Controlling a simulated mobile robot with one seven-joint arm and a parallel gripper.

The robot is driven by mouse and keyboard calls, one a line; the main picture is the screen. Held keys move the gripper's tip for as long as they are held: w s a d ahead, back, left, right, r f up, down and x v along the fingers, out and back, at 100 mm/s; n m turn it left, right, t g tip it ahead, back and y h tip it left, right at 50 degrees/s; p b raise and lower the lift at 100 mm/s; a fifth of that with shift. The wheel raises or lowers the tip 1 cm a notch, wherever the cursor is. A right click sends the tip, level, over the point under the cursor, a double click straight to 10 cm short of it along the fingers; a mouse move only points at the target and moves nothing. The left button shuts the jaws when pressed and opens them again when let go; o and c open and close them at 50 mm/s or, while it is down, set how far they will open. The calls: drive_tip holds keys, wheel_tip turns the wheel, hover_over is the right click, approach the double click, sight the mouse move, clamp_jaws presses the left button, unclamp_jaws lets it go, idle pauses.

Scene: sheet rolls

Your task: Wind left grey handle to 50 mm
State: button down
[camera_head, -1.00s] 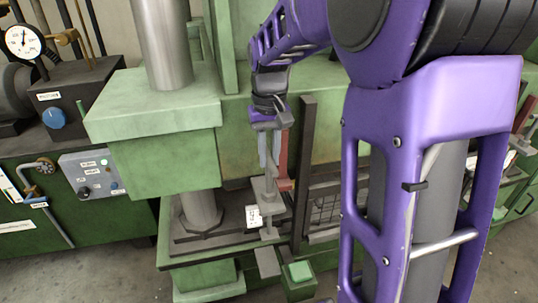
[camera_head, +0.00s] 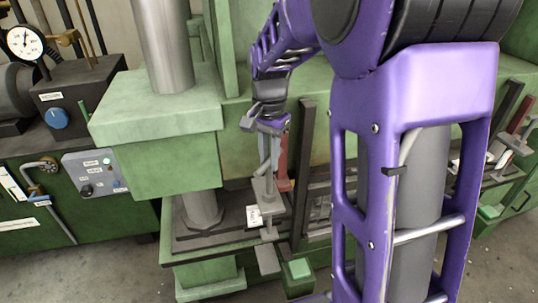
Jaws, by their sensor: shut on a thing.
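My gripper (camera_head: 268,160) hangs in the middle of the view, fingers pointing down, in front of the green machine. It is shut on the left grey handle, which is mostly hidden by the fingers. Below the fingers is a grey mount block (camera_head: 264,187) with a post. A white label (camera_head: 253,215) with dark marks, too small to read, sits at the left side of the mount. A red upright bar (camera_head: 282,160) stands just right of the fingers.
A thick green block (camera_head: 165,150) and steel column (camera_head: 165,45) stand left of my gripper. A dark upright guide (camera_head: 304,150) stands to its right. A green button box (camera_head: 298,272) and grey pedal-like plate (camera_head: 268,260) are below. My purple arm covers much of the right.

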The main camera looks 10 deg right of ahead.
drive_tip(key=shift+r+m+p, duration=0.15)
drive_tip(key=shift+m+p, duration=0.25)
drive_tip(key=shift+m, duration=0.5)
drive_tip(key=m, duration=0.2)
drive_tip(key=shift+m+p, duration=1)
drive_tip(key=shift+m, duration=0.6)
drive_tip(key=shift+m+p, duration=0.35)
drive_tip(key=shift+m, duration=0.85)
drive_tip(key=shift+c, duration=2)
unclamp_jaws()
wheel_tip(320, 180, up, 5)
drive_tip(key=p, duration=0.4)
drive_tip(key=shift+r+p, duration=0.5)
drive_tip(key=shift+r, duration=1.85)
